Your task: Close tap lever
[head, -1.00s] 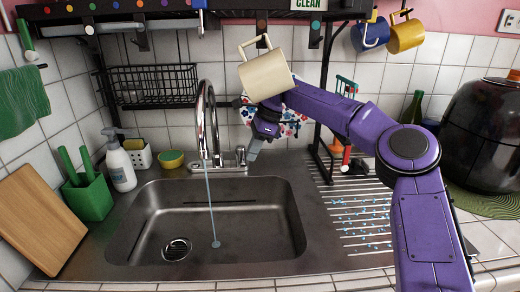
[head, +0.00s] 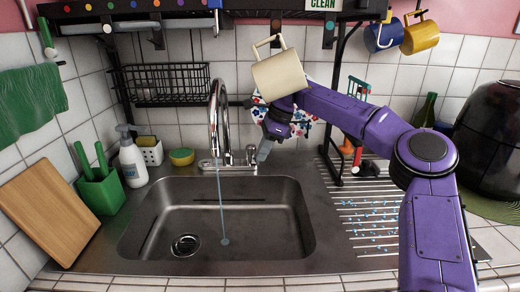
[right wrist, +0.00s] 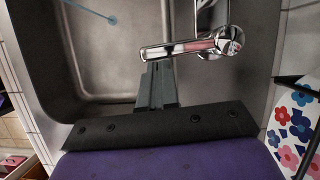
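The chrome tap (head: 219,115) stands behind the sink, with a thin stream of water (head: 222,210) running from its spout into the basin. Its lever (head: 251,156) is at the right of the tap base. In the right wrist view the lever (right wrist: 185,48) is a chrome bar lying crosswise just beyond my fingertips. My right gripper (head: 264,152) points down just right of the lever. In the right wrist view its fingers (right wrist: 156,72) are together, with nothing seen between them. The tips are very near the lever; I cannot tell whether they touch. My left gripper is out of view.
A cream mug (head: 278,72) hangs right above my right wrist. A floral cloth (head: 305,125) is behind my wrist. The steel sink (head: 150,225) is empty. A soap bottle (head: 133,160) and yellow sponge (head: 181,157) stand left of the tap. The ribbed drainboard (head: 365,215) is at right.

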